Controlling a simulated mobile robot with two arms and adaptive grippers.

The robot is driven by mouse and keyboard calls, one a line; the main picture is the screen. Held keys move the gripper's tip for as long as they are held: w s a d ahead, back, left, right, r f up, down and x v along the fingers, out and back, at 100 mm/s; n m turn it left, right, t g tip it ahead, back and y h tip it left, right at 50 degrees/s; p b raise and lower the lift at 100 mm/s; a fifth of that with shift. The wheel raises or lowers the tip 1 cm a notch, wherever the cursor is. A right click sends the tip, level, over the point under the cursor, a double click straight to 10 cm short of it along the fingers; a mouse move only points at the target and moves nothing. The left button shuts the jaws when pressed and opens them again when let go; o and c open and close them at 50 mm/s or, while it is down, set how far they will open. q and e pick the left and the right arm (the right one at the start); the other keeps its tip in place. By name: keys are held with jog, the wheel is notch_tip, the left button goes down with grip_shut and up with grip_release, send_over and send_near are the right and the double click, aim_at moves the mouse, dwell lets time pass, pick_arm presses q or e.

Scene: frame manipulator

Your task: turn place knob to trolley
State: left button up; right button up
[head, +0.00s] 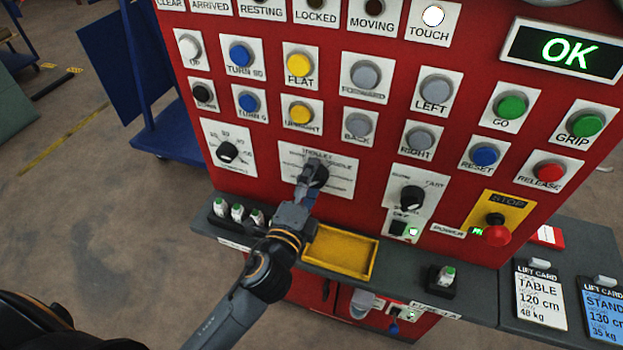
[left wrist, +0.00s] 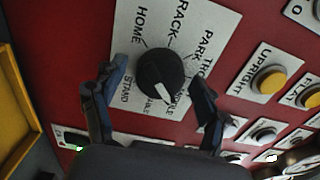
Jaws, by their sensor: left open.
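The place knob (left wrist: 160,76) is a round black dial on a white label plate (left wrist: 190,25) on the red panel. In the left wrist view its white mark points down and right, towards the TABLE and TROLLEY labels; I cannot tell exactly which. HOME, RACK and PARK are readable around it, and STAND is at lower left. My left gripper (left wrist: 157,88) is open, with one finger on each side of the knob and visible gaps. In the head view the left gripper (head: 308,190) is at the knob (head: 317,174) and partly covers its plate. My right gripper is not in view.
Another black knob (head: 227,151) is to the left, and a speed knob (head: 411,197) to the right. Below are a yellow tray (head: 340,252) and a grey ledge (head: 470,290). A red stop button (head: 496,234) is at right. The display (head: 565,50) reads OK, and the TOUCH lamp (head: 433,16) is lit.

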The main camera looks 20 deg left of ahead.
pick_arm(q)
jog(key=c, duration=1.2)
jog(key=shift+o, duration=0.2)
jog(key=shift+n, duration=0.4)
jog(key=n, duration=0.3)
jog(key=shift+n, duration=2.5)
